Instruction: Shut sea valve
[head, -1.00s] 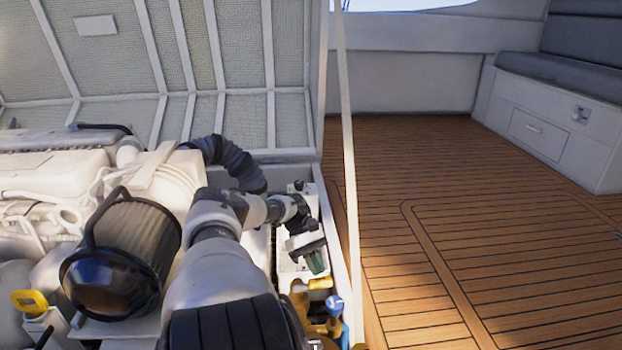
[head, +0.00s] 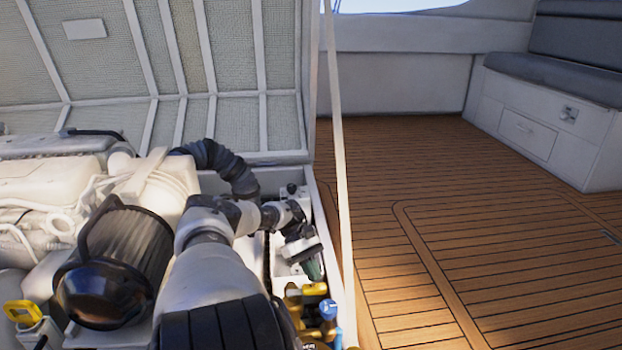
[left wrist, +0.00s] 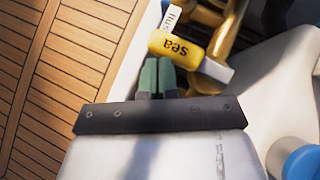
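In the head view, a yellow handle (head: 315,290) shows just below the gripper. My left gripper (head: 314,270) reaches down into the right side of the engine bay. Its green fingers (left wrist: 157,72) are close together, with only a thin dark gap and nothing seen between them. The tips are at the handle's lower left edge; I cannot tell whether they touch it. The valve body is partly hidden. My right gripper is not in view.
A white label reading "flus..." (left wrist: 170,20) is beside the sea handle. A blue-topped part (head: 328,309) stands close by. The engine's black filter (head: 118,262) is left of my arm. The pale hatch strut (head: 339,150) rises at right. The wooden deck (head: 480,230) is clear.

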